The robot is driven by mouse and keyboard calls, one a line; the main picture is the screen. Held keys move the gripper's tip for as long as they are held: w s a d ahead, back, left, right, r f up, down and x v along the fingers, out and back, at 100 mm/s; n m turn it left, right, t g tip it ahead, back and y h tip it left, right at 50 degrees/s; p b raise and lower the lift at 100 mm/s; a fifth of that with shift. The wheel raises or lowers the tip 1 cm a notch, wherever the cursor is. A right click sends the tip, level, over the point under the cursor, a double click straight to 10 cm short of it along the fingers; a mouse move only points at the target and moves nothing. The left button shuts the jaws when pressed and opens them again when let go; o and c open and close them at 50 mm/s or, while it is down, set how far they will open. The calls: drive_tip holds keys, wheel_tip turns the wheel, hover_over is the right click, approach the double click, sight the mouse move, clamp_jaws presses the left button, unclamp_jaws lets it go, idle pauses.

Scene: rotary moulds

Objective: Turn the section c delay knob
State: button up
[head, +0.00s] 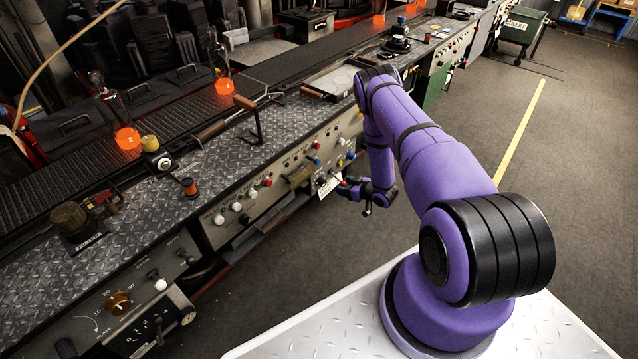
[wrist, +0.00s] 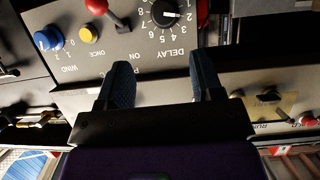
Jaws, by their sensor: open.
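A black round delay knob (wrist: 166,14) with a white pointer line sits inside a dial of numbers on a grey panel, at the top middle of the wrist view. The lettering, DELAY among it, appears upside down. No section letter is readable. My gripper (wrist: 163,80) has its two dark blue fingers apart with nothing between them. In the picture the knob lies beyond the fingertips, roughly centred between them, and the fingers look clear of it. In the head view my gripper (head: 349,188) is close to the front panel of the machine, and my arm hides part of that panel.
Near the dial are a red-handled lever (wrist: 97,8), a yellow button (wrist: 88,34) and a blue knob (wrist: 48,38). Another panel with a red button (wrist: 308,119) lies at right. In the head view, open floor (head: 560,230) lies right of the machine.

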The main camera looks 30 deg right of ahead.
sight(325, 184)
drive_tip(key=x, duration=1.1)
drive_tip(key=shift+s+a+f, duration=0.25)
drive_tip(key=shift+f, duration=0.1)
drive_tip(key=c, duration=0.9)
